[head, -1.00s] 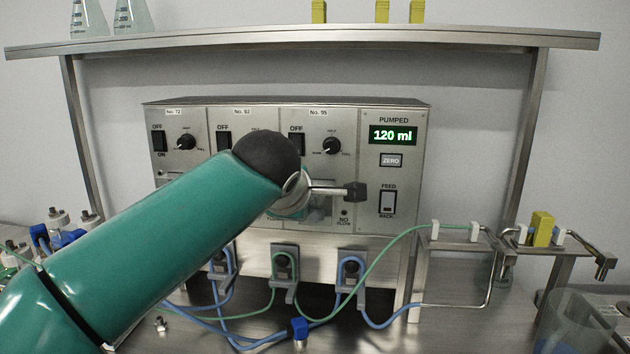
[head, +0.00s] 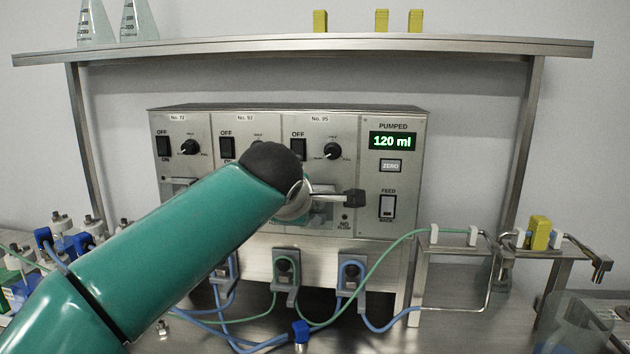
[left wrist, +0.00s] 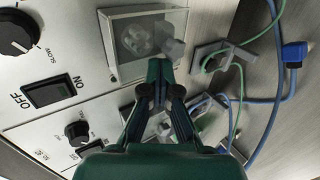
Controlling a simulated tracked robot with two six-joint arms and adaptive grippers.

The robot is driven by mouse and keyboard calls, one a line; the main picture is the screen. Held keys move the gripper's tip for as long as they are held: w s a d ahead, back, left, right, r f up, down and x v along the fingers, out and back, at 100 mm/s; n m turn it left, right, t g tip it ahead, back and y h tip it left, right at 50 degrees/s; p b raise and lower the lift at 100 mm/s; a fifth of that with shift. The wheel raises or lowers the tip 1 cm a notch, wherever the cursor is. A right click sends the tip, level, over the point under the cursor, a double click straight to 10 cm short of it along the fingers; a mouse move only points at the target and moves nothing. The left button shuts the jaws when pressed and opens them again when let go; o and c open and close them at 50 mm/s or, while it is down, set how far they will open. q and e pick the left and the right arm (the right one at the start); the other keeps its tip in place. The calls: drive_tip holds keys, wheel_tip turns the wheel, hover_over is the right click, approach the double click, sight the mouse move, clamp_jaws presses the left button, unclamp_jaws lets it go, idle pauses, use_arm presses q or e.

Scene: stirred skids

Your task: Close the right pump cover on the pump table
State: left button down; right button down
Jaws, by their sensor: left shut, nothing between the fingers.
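The pump table's steel front panel (head: 380,120) stands ahead in the head view. The right pump, under label No. 95, is largely hidden behind my left arm, and I cannot tell its cover's angle there. In the left wrist view a clear-windowed pump cover (left wrist: 130,35) shows with a round rotor behind it and a grey block (left wrist: 173,50) at its edge. My left gripper (left wrist: 159,68) is shut and empty, its fingertips close beside the cover's edge and the block; contact is unclear. My right gripper is not in view.
Tube brackets (head: 351,270) with green and blue tubes sit below the panel. A metal stand (head: 450,240) with a tube is at the right, with a clear beaker (head: 575,325) before it. A shelf (head: 300,46) runs above. Blue-capped bottles (head: 75,240) stand at the left.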

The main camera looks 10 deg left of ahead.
use_arm(q)
drive_tip(key=shift+w+d+f, duration=0.1)
drive_tip(key=shift+d+f, duration=0.15)
drive_tip(key=shift+f, duration=0.45)
drive_tip(key=s+r+b, duration=0.2)
drive_tip(key=s+b, duration=0.1)
drive_tip(key=s, duration=0.3)
drive_tip(key=shift+b, duration=0.3)
drive_tip(key=shift+w+f, duration=0.1)
